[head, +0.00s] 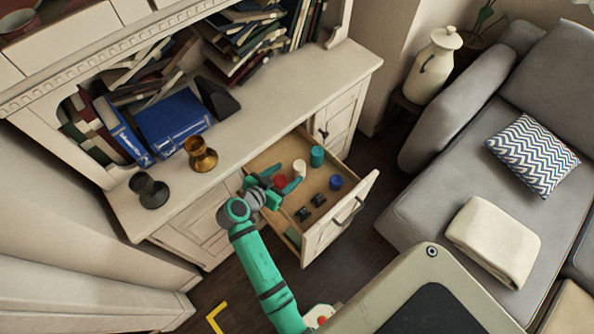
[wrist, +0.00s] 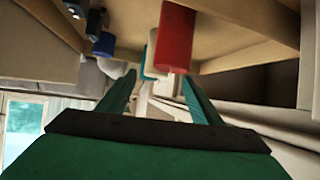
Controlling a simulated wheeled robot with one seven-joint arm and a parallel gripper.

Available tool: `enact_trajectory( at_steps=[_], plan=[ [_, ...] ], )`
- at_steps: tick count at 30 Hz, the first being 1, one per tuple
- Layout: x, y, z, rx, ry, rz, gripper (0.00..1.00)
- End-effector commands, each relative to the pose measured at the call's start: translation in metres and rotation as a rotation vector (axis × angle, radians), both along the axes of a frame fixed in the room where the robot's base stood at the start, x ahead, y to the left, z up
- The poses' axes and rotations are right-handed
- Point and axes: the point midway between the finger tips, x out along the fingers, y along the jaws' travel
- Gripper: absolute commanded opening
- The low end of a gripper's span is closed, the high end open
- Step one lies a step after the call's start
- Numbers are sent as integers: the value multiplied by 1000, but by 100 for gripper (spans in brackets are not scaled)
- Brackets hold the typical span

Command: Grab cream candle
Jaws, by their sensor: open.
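The cream candle (head: 299,167) stands in the open drawer (head: 325,228), between a red candle (head: 281,181) and a teal candle (head: 317,156). In the wrist view a pale shape that looks like the cream candle (wrist: 150,68) shows ahead of the fingers, partly hidden by the red candle (wrist: 176,36). My gripper (head: 288,176) is open and reaches into the drawer from the left. The red candle lies close to its fingers. The cream candle is just beyond the fingertips (wrist: 159,76), and I see no grip on it.
A blue candle (head: 335,183) and small dark items (head: 311,206) lie in the drawer to the right. The drawer walls surround the gripper. A gold goblet (head: 201,154) and a dark goblet (head: 149,190) stand on the cabinet top. A grey sofa (head: 428,205) is at the right.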

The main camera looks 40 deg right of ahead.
Motion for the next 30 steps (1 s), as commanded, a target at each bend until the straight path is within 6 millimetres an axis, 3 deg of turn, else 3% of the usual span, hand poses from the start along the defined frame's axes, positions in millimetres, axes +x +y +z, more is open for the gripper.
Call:
enact_trajectory(
  at_steps=[3,11,19,29,30],
  plan=[
    [3,-15,-7,-1,-1,-4,59],
    [5,-30,-14,1,-1,-4,59],
    [11,-63,-28,0,-1,-2,59],
    [13,-69,-33,0,-1,0,59],
    [13,-69,-33,0,-1,0,54]
  ],
)
